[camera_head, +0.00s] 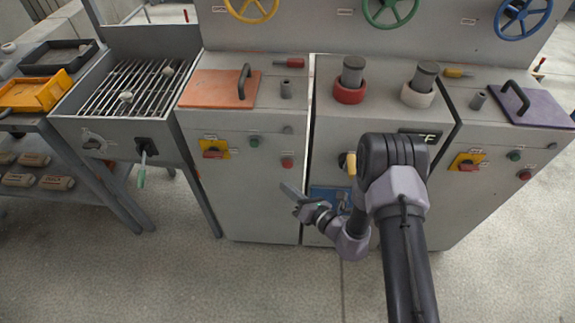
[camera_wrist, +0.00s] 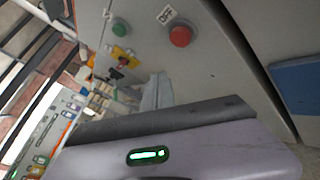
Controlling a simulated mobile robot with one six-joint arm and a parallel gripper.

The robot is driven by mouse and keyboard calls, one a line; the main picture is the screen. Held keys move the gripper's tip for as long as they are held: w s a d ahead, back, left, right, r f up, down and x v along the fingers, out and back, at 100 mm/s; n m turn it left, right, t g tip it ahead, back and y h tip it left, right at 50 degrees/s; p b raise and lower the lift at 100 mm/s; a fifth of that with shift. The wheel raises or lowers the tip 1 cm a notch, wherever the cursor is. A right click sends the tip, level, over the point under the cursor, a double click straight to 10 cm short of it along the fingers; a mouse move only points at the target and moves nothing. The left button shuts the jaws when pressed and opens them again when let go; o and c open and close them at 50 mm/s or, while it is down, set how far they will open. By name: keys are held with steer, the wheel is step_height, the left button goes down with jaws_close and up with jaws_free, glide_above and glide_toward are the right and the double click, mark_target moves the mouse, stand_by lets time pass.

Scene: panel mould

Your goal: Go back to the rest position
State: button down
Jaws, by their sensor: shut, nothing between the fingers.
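My gripper (camera_head: 287,189) is shut and empty in the head view. It hangs in front of the grey cabinet (camera_head: 262,210), low, at the left end of my bent arm, and appears apart from the cabinet front. In the wrist view, part of my gripper (camera_wrist: 160,120) fills the lower middle. Beyond it are a red button (camera_wrist: 180,36), a green button (camera_wrist: 120,27) and a yellow switch plate with a red knob (camera_wrist: 122,57). My arm hides part of the middle cabinet front in the head view.
On top of the cabinets are an orange lid (camera_head: 215,92), a red ring (camera_head: 349,94), a white ring (camera_head: 417,97) and a purple lid (camera_head: 540,110). The floor in front (camera_head: 200,280) is clear.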

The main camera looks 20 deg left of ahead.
stand_by(0.4)
steer(key=s+r+n+g+y, duration=0.1)
steer(key=s+r+n+g, duration=0.1)
steer(key=r+n, duration=0.35)
steer(key=s+a+r+n+g, duration=0.1)
steer(key=s+r+n+g, duration=0.15)
steer(key=r, duration=0.55)
steer(key=s+r+n+g+y, duration=0.1)
steer(key=s+r+n+g, duration=0.15)
steer(key=r, duration=0.45)
steer(key=s+d+r+n+g+h, duration=0.35)
steer(key=s+d+r+n, duration=0.3)
steer(key=s+n, duration=0.25)
steer(key=s+d+r+n+t+h, duration=0.1)
steer(key=s+d+n+t+h, duration=0.1)
steer(key=d, duration=0.4)
steer(key=s+d+r+n+t+h, duration=0.2)
steer(key=d+n+t+h, duration=0.1)
steer(key=d+h, duration=0.2)
steer(key=s+d+r+n+t+h, duration=0.2)
steer(key=s+d+t+h, duration=0.1)
steer(key=d, duration=0.6)
steer(key=shift+n, duration=0.35)
